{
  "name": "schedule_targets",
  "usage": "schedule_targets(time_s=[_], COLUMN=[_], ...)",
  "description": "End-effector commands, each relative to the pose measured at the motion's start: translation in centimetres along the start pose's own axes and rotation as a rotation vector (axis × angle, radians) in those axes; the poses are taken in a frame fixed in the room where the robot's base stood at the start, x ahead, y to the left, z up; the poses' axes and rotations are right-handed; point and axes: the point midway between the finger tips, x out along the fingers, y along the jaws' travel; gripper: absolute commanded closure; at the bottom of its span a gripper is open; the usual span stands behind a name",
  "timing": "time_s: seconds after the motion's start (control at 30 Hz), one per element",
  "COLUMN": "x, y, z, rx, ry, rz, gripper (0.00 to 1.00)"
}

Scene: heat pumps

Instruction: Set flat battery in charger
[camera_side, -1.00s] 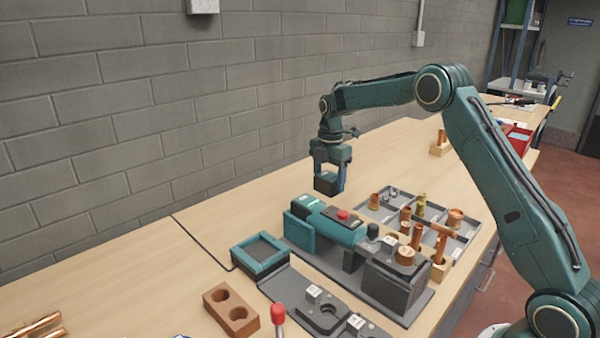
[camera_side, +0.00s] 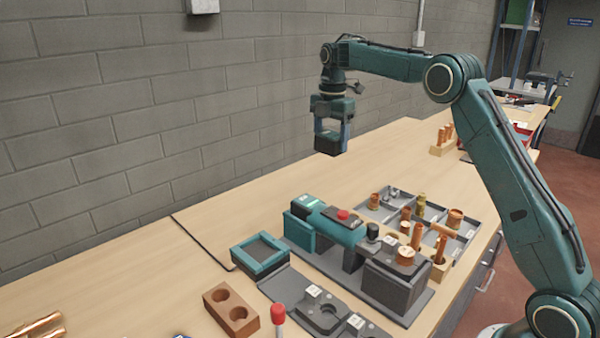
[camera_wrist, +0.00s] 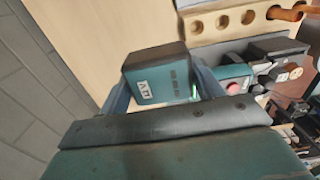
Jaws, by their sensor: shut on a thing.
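The battery (camera_side: 328,145) is a dark block hanging level between the fingers of my gripper (camera_side: 331,132), high above the bench. In the wrist view the battery (camera_wrist: 158,78) shows a teal face with white marks and a dark end, with a finger on each side. My gripper is shut on it. The likely charger is the square teal-rimmed dock (camera_side: 281,261) on the bench, with a dark recessed middle and a black cable running from it. It stands below and left of my gripper and looks empty.
A teal machine (camera_side: 345,233) with a red button and green light stands right of the dock. Behind it is a grey tray (camera_side: 374,214) of copper fittings. A brown two-hole block (camera_side: 232,309) lies in front. The bench beside the wall is clear.

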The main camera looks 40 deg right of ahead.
Motion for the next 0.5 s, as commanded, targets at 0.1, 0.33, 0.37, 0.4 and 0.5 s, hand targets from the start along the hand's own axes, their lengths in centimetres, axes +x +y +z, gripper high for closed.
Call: schedule_targets(time_s=[0.1,0.33,0.37,0.4,0.5], x=[-0.08,-0.06,-0.06,-0.06,-0.09], y=[0.02,0.02,0.02,0.03,0.08], z=[0.0,0.01,0.0,-0.03,-0.37], rx=[0.0,0.0,0.0,0.0,-0.001], ry=[-0.001,-0.001,-0.001,-0.001,-0.001], rz=[0.002,0.002,0.002,0.002,0.002], gripper=[0.69,0.69,0.69,0.69,0.69])
